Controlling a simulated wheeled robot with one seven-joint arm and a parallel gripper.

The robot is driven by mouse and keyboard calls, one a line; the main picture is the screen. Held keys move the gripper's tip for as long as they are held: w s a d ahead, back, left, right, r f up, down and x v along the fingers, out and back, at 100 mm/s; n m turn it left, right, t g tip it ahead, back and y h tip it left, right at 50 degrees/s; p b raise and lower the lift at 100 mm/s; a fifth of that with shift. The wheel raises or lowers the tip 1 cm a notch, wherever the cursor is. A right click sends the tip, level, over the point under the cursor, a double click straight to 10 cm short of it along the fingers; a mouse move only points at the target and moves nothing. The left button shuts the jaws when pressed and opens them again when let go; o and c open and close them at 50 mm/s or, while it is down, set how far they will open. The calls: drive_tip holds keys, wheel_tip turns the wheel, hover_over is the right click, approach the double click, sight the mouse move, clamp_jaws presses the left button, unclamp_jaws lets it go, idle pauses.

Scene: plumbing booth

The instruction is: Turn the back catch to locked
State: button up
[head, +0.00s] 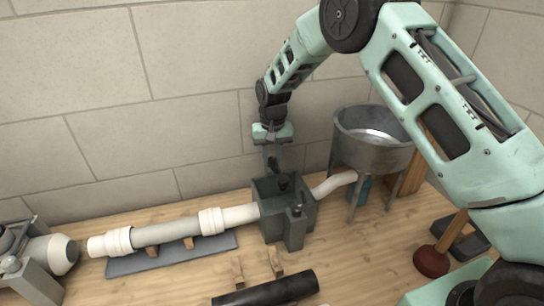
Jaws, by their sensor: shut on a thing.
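A dark grey-green box (271,215) stands on the wooden bench, with pipes joining it from both sides. A dark catch (284,184) stands at its back, and another dark catch (296,209) stands on its front. My gripper (274,166) points down from above at the back of the box. Its dark fingers are shut on the back catch and partly hide it. I cannot tell from this view which way the back catch is turned.
A white and grey pipe (182,231) runs left on wooden blocks above a grey mat. A metal basin (375,140) on legs stands close at right. A black pipe (266,290) and a plunger (431,262) are nearer. The tiled wall is close behind.

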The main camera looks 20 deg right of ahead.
sight(273, 158)
idle(0.4)
drive_tip(key=o, duration=1)
drive_tip(key=shift+r, duration=0.1)
wheel_tip(273, 158, up, 17)
drive_tip(key=b, duration=0.2)
drive_tip(key=shift+d+r, duration=0.15)
